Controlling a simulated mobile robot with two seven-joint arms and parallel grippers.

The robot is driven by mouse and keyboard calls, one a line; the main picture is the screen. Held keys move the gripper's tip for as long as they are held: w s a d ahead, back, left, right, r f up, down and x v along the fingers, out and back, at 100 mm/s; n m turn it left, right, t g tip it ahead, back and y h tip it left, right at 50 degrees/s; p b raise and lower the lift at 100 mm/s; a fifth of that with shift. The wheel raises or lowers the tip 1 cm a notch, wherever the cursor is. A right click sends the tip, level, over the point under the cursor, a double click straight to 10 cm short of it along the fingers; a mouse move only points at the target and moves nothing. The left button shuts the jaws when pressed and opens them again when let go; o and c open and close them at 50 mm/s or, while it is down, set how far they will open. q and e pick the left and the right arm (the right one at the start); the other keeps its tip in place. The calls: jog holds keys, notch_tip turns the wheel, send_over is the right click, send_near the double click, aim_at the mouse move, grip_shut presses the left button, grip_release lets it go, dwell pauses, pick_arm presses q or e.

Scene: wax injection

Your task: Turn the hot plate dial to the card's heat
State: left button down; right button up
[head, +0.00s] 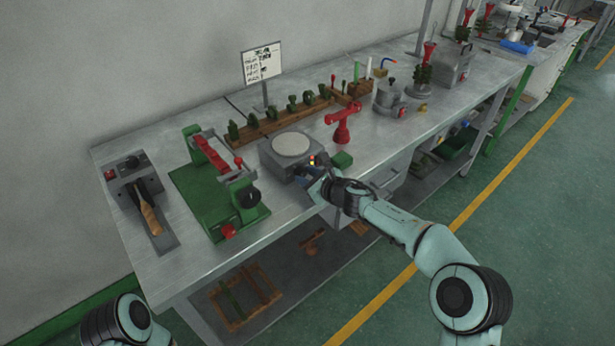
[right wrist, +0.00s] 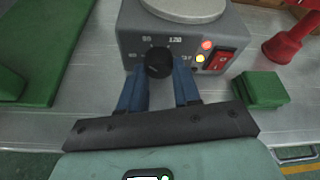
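The grey hot plate (head: 287,165) with its round pale top stands near the front edge of the bench. In the right wrist view its front panel (right wrist: 130,50) shows a round black dial (right wrist: 159,62), with small numbers around it, "120" among them. My right gripper (right wrist: 159,78) is open, its blue fingers on either side of the dial with a small gap at each side. In the head view my right gripper (head: 318,178) is at the plate's front, mostly hidden by my wrist. The card (head: 262,63) stands on a post behind; its writing is too small to read. My left gripper is out of view.
A red rocker switch (right wrist: 219,60) and lit red and yellow lamps sit right of the dial. A green block (head: 342,160) and a red stand (head: 342,130) are close on the right. A green clamp frame (head: 205,190) stands left. A wooden rack (head: 275,122) is behind.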

jog(key=shift+w+r+m+g+y+p, duration=0.15)
jog(key=shift+m+g+y+p, duration=0.35)
jog(key=shift+m+p, duration=1.05)
jog(key=m+y+p, duration=0.1)
jog(key=p, duration=0.2)
jog(key=shift+d, duration=0.1)
jog(key=shift+m+g+y+p, duration=0.3)
jog(key=shift+m+y+p, duration=0.1)
jog(key=shift+p, duration=0.1)
jog(key=shift+f, duration=0.2)
jog(key=o, duration=1)
jog(key=shift+o, duration=0.2)
jog(key=b+v, duration=0.2)
jog(key=v, duration=1.1)
jog(key=shift+d+b, duration=0.2)
jog(key=shift+b, duration=0.1)
